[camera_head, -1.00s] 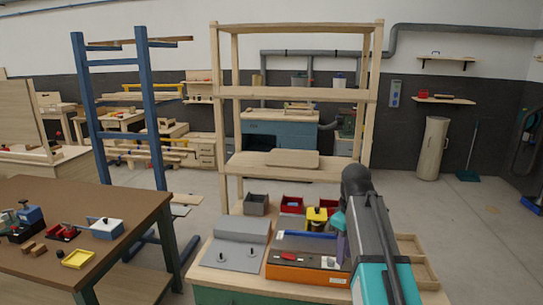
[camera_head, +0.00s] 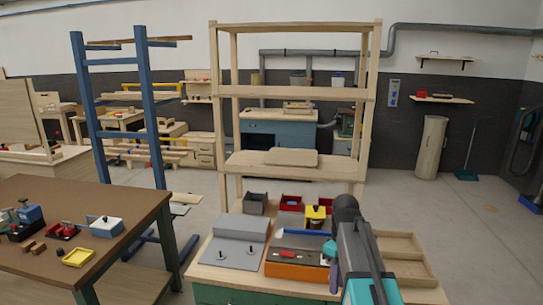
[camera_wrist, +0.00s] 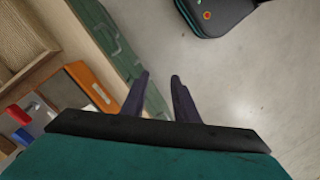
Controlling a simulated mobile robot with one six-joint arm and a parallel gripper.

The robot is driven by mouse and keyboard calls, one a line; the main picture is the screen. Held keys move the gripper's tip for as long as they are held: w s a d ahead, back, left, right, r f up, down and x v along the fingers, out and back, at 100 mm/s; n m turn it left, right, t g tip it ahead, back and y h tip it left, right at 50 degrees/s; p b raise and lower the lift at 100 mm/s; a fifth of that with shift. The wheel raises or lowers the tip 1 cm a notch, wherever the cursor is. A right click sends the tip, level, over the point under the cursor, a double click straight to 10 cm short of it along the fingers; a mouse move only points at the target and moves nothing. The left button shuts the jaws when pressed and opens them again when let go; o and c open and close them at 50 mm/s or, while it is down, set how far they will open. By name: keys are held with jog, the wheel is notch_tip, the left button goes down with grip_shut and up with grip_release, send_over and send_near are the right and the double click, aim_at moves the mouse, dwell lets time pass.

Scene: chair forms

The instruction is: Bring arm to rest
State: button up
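My gripper (camera_wrist: 160,77) shows in the wrist view with its two dark fingers apart and nothing between them. Grey floor and the bench's green side show around and past the fingertips. In the head view my grey and teal arm stands at the lower right, over the right part of the bench, and hides some of what lies behind it.
The workbench (camera_head: 214,278) carries an orange box (camera_head: 298,271), a grey fixture (camera_head: 236,243), a yellow block (camera_head: 314,214), small bins and a wooden tray (camera_head: 408,256). The orange box (camera_wrist: 91,86) lies left of the fingers. A wooden shelf (camera_head: 270,165) stands behind.

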jog(key=s+a+f+m+g, duration=0.1)
jog(key=s+f+m, duration=0.1)
jog(key=s+f, duration=1)
jog(key=s+a+f+m+g, duration=0.1)
jog(key=s+f+m, duration=0.2)
jog(key=s+f, duration=0.8)
jog(key=s+a+f+m+g+b, duration=0.1)
jog(key=s+f+m+g, duration=0.1)
jog(key=s+f, duration=1)
notch_tip(320, 180, down, 11)
jog(key=shift+s+a+r+m, duration=0.1)
jog(key=shift+s+a+m, duration=0.15)
jog(key=shift+m, duration=0.45)
jog(key=shift+c, duration=1.3)
